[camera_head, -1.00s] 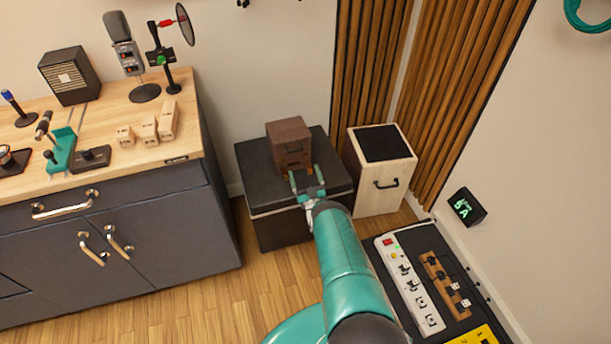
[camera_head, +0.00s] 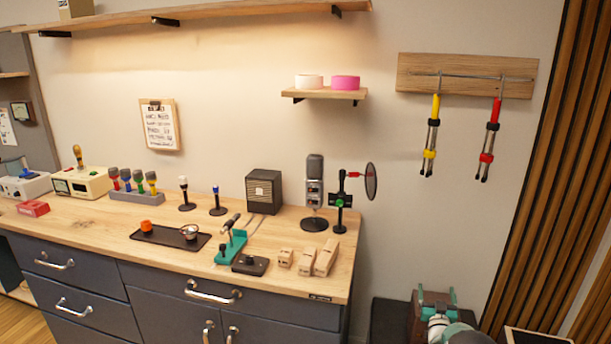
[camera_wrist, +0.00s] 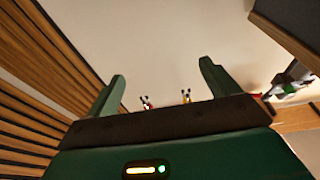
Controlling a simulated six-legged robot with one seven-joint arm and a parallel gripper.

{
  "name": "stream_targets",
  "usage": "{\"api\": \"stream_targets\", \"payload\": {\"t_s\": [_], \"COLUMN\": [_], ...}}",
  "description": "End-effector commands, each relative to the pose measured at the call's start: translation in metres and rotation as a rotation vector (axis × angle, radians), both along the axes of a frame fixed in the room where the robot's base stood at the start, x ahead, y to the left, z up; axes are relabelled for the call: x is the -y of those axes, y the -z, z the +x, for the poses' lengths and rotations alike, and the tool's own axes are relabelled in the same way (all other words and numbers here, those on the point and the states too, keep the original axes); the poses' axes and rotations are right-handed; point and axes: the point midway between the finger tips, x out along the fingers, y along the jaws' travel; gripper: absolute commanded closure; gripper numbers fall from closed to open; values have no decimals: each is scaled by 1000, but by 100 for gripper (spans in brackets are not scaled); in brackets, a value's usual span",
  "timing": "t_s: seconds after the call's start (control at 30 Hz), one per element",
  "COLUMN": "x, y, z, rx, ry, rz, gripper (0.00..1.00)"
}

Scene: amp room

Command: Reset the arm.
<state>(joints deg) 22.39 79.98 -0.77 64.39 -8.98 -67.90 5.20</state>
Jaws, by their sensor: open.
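My gripper (camera_head: 437,296) is at the lower right of the head view, its two teal fingertips apart and pointing up. My arm's lower part is out of the head view.
The wooden workbench (camera_head: 90,222) with microphones and small tools stands left of my gripper. A wall rack (camera_head: 465,75) holds two hanging tools above. A small shelf (camera_head: 325,93) carries two tape rolls. Wooden slats (camera_head: 545,170) line the right. The wall between is clear.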

Motion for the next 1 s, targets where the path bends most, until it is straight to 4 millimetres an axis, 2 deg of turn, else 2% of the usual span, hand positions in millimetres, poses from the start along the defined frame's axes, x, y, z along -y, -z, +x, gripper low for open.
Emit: {"api": "stream_targets", "payload": {"t_s": [0.03,0.2,0.33,0.47,0.6,0.77,1.0], "x": [-5,-24,-42,-63,-87,-117,-162], "y": [-25,-88,-135,-178,-222,-266,-318], "z": [8,23,24,16,-2,-34,-102], "rx": [-23,-128,-210,-292,-380,-480,-632], "ry": [-2,-4,-8,-13,-20,-31,-52], "rz": [4,26,43,61,79,97,125], "gripper": [13,13,13,13,13,13,13]}}
